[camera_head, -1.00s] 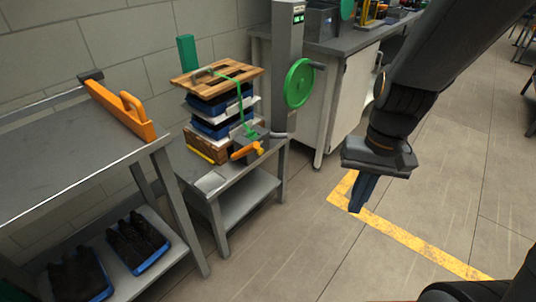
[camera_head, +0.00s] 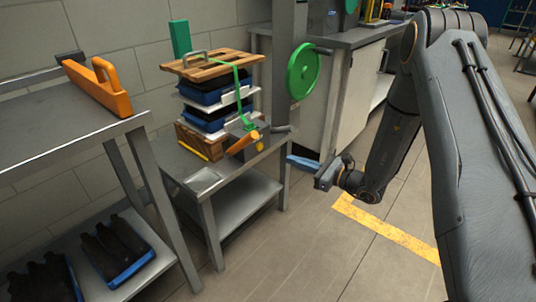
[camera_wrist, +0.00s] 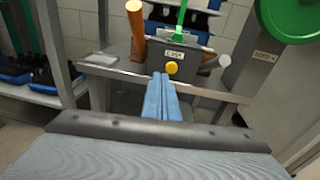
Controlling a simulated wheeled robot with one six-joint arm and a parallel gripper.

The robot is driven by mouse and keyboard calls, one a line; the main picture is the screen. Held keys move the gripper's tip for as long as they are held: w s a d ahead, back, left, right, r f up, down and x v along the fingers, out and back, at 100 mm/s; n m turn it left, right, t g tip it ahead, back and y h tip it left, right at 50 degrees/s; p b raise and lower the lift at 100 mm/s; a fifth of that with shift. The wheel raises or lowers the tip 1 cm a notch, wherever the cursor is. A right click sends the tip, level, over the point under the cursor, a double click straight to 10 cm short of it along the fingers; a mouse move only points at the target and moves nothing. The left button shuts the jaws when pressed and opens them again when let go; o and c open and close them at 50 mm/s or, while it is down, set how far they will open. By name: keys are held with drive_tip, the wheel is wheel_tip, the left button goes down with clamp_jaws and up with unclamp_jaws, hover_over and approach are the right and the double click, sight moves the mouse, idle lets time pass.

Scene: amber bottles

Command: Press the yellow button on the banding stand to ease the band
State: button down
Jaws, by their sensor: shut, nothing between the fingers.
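The yellow button (camera_wrist: 172,68) is a small round knob on the front of a dark box under a small label in the wrist view. The banding stand (camera_head: 262,163) is a low metal table holding the stack and a green band (camera_head: 240,95), which runs over the stack and down to the dark box (camera_head: 246,129). My gripper (camera_head: 303,163) has blue fingers, shut and empty, to the right of the stand. In the wrist view the fingertips (camera_wrist: 161,80) point toward the button, just below and left of it, seemingly apart from it.
An orange handle (camera_head: 243,142) and a grey lever (camera_head: 279,130) flank the box. A green wheel (camera_head: 303,71) on a grey column is behind. A metal bench (camera_head: 60,130) with an orange tool (camera_head: 97,86) stands left. The floor in front is clear.

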sight(261, 144)
drive_tip(key=shift+w+d+f+m+t+h, duration=0.3)
drive_tip(key=shift+w+d+f+m+t, duration=0.4)
drive_tip(key=shift+w, duration=0.25)
drive_tip(key=b+x, duration=0.1)
drive_tip(key=x, duration=1.2)
drive_tip(key=shift+w+a, duration=0.2)
drive_tip(key=shift+a, duration=0.15)
drive_tip(key=shift+w+a, duration=0.1)
drive_tip(key=shift+a, duration=0.05)
